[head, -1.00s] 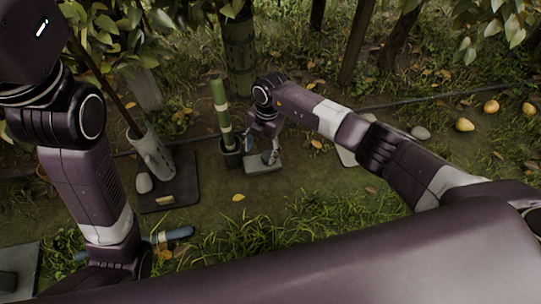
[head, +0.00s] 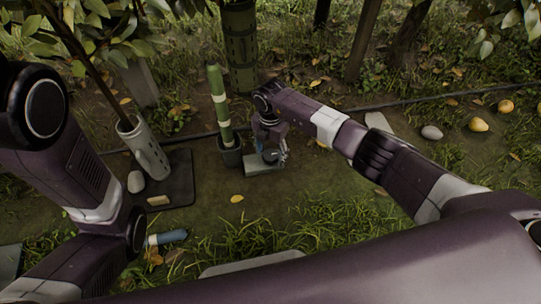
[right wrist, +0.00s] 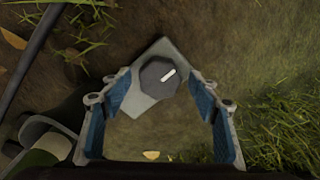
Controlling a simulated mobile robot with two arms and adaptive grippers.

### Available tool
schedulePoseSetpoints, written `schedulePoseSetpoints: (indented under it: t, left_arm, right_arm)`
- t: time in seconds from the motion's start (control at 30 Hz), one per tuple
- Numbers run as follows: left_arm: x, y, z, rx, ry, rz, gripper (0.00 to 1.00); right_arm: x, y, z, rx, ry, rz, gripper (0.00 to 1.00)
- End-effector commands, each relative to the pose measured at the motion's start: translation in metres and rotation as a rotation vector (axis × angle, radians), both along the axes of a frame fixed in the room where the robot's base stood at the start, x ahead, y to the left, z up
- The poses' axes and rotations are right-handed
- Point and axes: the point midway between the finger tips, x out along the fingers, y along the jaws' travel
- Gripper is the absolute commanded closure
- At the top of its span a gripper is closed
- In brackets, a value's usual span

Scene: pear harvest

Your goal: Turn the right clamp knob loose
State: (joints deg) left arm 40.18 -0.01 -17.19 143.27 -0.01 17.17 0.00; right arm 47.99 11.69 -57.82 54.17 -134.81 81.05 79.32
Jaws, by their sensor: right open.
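In the right wrist view a dark, faceted clamp knob (right wrist: 157,78) with a white mark sits on a pale grey plate (right wrist: 137,104). My right gripper (right wrist: 160,84) is open, its blue-lined fingers on either side of the knob in that view, with space around it. I cannot tell how far above the knob the fingertips are. In the head view my right gripper (head: 272,156) points down over the grey plate (head: 251,169), beside the pot with the green post; it largely hides the knob.
A dark pot (head: 230,155) holding a green post (head: 219,105) stands just left of the plate. Further left are a pale tree guard (head: 148,152), a dark mat (head: 181,177) and a blue-handled item (head: 168,237). Yellow pears (head: 478,124) lie at the right.

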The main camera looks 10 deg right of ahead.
Motion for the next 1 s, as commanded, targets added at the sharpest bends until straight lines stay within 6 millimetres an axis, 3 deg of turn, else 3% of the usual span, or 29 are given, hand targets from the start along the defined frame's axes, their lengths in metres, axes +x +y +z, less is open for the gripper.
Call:
schedulePoseSetpoints:
  t: [0.3,0.7,1.0]
  left_arm:
    - [0.0001,-0.0001,-0.0016,0.0,0.0,0.0,0.6]
    - [-0.0001,-0.0003,-0.0017,0.001,-0.001,0.0,0.6]
    - [0.0,-0.0003,0.0009,0.001,0.0,0.0,0.6]
  right_arm:
    - [0.0001,0.0002,-0.0021,0.001,-0.001,0.001,0.44]
    - [0.0001,0.0001,-0.002,0.0,0.0,0.0,0.86]
    - [0.0001,0.0,-0.0011,0.0,0.0,0.039,0.86]
